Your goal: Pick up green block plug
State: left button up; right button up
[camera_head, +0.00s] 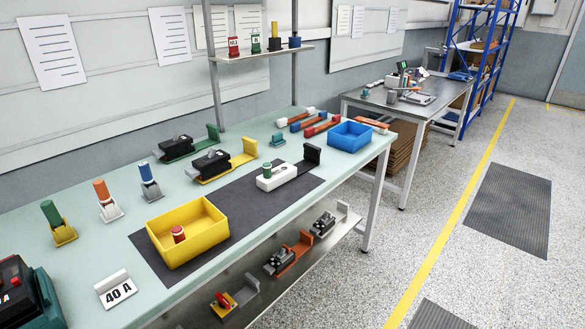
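Several green pieces could be the green block plug, and I cannot tell which it is. A green block (51,212) stands tilted in a yellow holder (65,235) at the left of the workbench. A small green cylinder (267,170) stands upright on a white block (277,177) on the dark mat. A small green-teal piece (277,139) lies near the back of the bench. A small green piece (256,47) stands on the raised shelf. Neither of my grippers shows in the head view.
A yellow bin (197,245) holding a red piece stands on the dark mat (240,206). A blue bin (350,136), a "40 A" card (117,291) and a dark green-black device (22,290) are also on the bench. Open floor (420,230) lies to the right.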

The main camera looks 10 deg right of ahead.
aim_at(267, 166)
jog(key=i+l+u, duration=0.3)
jog(key=i+l, duration=0.15)
jog(key=l, duration=0.25)
jog(key=i+l+u, duration=0.15)
jog(key=l, duration=0.25)
jog(key=i+l+u, duration=0.1)
jog(key=l, duration=0.3)
jog(key=i+l+u, duration=0.15)
jog(key=l, duration=0.3)
jog(key=i+l+u, duration=0.15)
jog(key=l, duration=0.3)
jog(key=i+l+u, duration=0.15)
jog(key=l, duration=0.3)
jog(key=i+l+u, duration=0.15)
jog(key=l, duration=0.3)
